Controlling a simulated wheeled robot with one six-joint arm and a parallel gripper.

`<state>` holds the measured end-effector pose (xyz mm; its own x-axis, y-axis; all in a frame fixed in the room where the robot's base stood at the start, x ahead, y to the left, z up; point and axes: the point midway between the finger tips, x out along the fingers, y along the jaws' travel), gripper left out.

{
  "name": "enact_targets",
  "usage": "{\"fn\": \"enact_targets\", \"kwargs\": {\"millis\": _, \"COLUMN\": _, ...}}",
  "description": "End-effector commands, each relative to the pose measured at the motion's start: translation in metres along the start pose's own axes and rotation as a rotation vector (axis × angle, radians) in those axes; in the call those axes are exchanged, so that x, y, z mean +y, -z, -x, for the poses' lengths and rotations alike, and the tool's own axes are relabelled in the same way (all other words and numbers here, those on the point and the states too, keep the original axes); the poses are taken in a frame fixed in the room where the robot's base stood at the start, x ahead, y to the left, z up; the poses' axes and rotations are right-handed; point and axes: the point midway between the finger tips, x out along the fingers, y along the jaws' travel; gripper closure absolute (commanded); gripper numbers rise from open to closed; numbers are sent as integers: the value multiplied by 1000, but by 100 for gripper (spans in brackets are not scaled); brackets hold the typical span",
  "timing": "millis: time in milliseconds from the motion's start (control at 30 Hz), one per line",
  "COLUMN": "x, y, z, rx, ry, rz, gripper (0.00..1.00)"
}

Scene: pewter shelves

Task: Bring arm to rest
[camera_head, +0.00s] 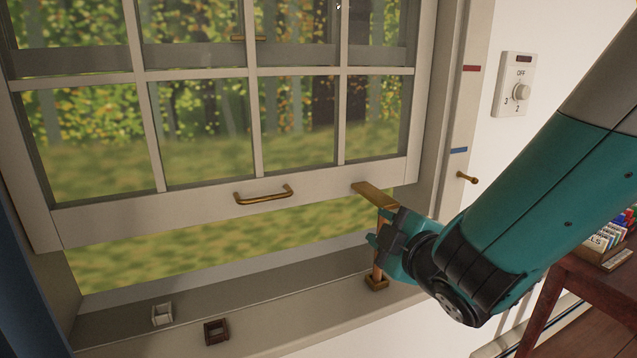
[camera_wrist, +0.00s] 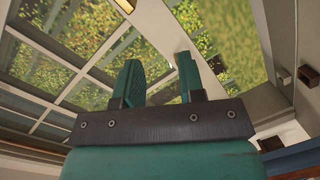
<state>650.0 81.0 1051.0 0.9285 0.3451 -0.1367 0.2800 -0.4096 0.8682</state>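The arm's end, my gripper (camera_head: 374,241), is beside the sill at the lower right of the window in the head view. It is at an upright brass-and-wood prop (camera_head: 372,194), whose flat top meets the bottom rail of the raised sash (camera_head: 190,215). The prop's foot stands in a small socket on the sill (camera_head: 290,300). In the wrist view the two teal fingers (camera_wrist: 161,85) are spread with a gap between them, and no prop shows in that gap. The head view does not show clearly whether a finger touches the prop.
A brass handle (camera_head: 264,195) is on the sash. A white bracket (camera_head: 162,314) and a brown bracket (camera_head: 216,331) sit on the sill. A dial (camera_head: 515,88) and brass peg (camera_head: 466,177) are at right. A wooden table (camera_head: 590,290) is lower right.

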Motion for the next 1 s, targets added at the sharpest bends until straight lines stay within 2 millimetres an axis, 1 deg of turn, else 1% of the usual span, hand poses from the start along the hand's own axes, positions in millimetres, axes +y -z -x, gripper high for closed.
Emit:
{"fn": "enact_targets", "kwargs": {"millis": 33, "x": 11, "y": -8, "z": 8, "rx": -86, "ry": 45, "rz": -123, "gripper": 64}}
{"fn": "enact_targets", "kwargs": {"millis": 100, "x": 10, "y": -17, "z": 21, "rx": -200, "ry": 136, "rz": -294, "gripper": 64}}
{"fn": "enact_targets", "kwargs": {"millis": 167, "x": 6, "y": -20, "z": 35, "rx": -290, "ry": 222, "rz": -433, "gripper": 64}}
{"fn": "enact_targets", "kwargs": {"millis": 200, "x": 2, "y": -19, "z": 47, "rx": -346, "ry": 283, "rz": -519, "gripper": 64}}
{"fn": "enact_targets", "kwargs": {"millis": 267, "x": -3, "y": -14, "z": 67, "rx": -424, "ry": 381, "rz": -638, "gripper": 64}}
{"fn": "enact_targets", "kwargs": {"millis": 367, "x": -11, "y": 2, "z": 107, "rx": -546, "ry": 558, "rz": -797, "gripper": 64}}
{"fn": "enact_targets", "kwargs": {"millis": 400, "x": -13, "y": 9, "z": 125, "rx": -592, "ry": 628, "rz": -845, "gripper": 64}}
{"fn": "enact_targets", "kwargs": {"millis": 467, "x": -15, "y": 21, "z": 152, "rx": -657, "ry": 731, "rz": -897, "gripper": 64}}
{"fn": "enact_targets", "kwargs": {"millis": 500, "x": -16, "y": 28, "z": 170, "rx": -696, "ry": 795, "rz": -919, "gripper": 64}}
{"fn": "enact_targets", "kwargs": {"millis": 600, "x": -16, "y": 42, "z": 208, "rx": -781, "ry": 924, "rz": -940, "gripper": 64}}
{"fn": "enact_targets", "kwargs": {"millis": 700, "x": -15, "y": 49, "z": 235, "rx": -842, "ry": 1006, "rz": -935, "gripper": 64}}
{"fn": "enact_targets", "kwargs": {"millis": 800, "x": -15, "y": 53, "z": 248, "rx": -872, "ry": 1047, "rz": -926, "gripper": 64}}
{"fn": "enact_targets", "kwargs": {"millis": 1000, "x": -15, "y": 53, "z": 252, "rx": -883, "ry": 1059, "rz": -922, "gripper": 64}}
